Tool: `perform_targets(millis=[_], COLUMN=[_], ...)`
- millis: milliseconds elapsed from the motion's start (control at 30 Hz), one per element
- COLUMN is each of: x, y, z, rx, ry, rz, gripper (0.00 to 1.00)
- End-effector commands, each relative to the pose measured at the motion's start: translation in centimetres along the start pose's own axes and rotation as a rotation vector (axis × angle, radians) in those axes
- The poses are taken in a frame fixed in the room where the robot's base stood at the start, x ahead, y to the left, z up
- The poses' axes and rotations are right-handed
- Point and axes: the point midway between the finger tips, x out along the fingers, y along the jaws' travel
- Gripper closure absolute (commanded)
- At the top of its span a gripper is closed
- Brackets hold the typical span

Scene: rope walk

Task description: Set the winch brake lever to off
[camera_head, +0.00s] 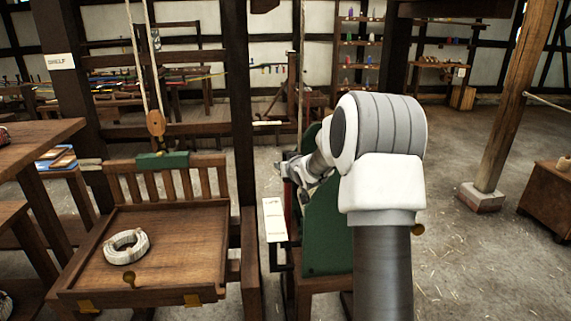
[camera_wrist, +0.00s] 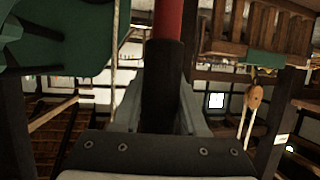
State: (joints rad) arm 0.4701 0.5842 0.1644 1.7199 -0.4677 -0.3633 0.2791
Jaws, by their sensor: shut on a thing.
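The winch (camera_head: 325,235) is a green-sided machine just beyond and left of my arm in the head view; its green side (camera_wrist: 65,40) fills the upper left of the wrist view. The brake lever shows in the wrist view as a red shaft (camera_wrist: 168,18) with a dark grip (camera_wrist: 162,75). My gripper (camera_head: 287,172) is at the winch's left side, and its fingers are shut on both sides of the dark grip. In the head view my gripper and arm hide most of the lever. I cannot read the lever's setting.
A wooden tray bench (camera_head: 190,240) with a coil of rope (camera_head: 127,247) stands left of the winch. A white card (camera_head: 273,219) hangs beside the winch. A dark post (camera_head: 240,120) and hanging ropes with a wooden pulley (camera_head: 156,123) are close by. Floor at right is open.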

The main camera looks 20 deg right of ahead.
Motion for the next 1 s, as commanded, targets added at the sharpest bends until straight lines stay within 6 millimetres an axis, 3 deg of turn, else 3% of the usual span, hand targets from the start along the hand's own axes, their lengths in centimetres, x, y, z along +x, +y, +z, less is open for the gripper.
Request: perform_targets(millis=[33, 67, 200, 633, 1000], x=[0.1, 0.1, 0.1, -0.9, -7.8], y=[0.0, 0.0, 0.0, 0.1, 0.1], z=[-0.5, -0.5, -0.4, -0.4, -0.4], rx=[0.002, 0.002, 0.002, 0.001, 0.001], ry=[0.012, 0.013, 0.01, 0.007, 0.008], rz=[0.0, 0.0, 0.0, 0.001, 0.002], gripper=[1.0, 0.53, 0.28, 0.28, 0.28])
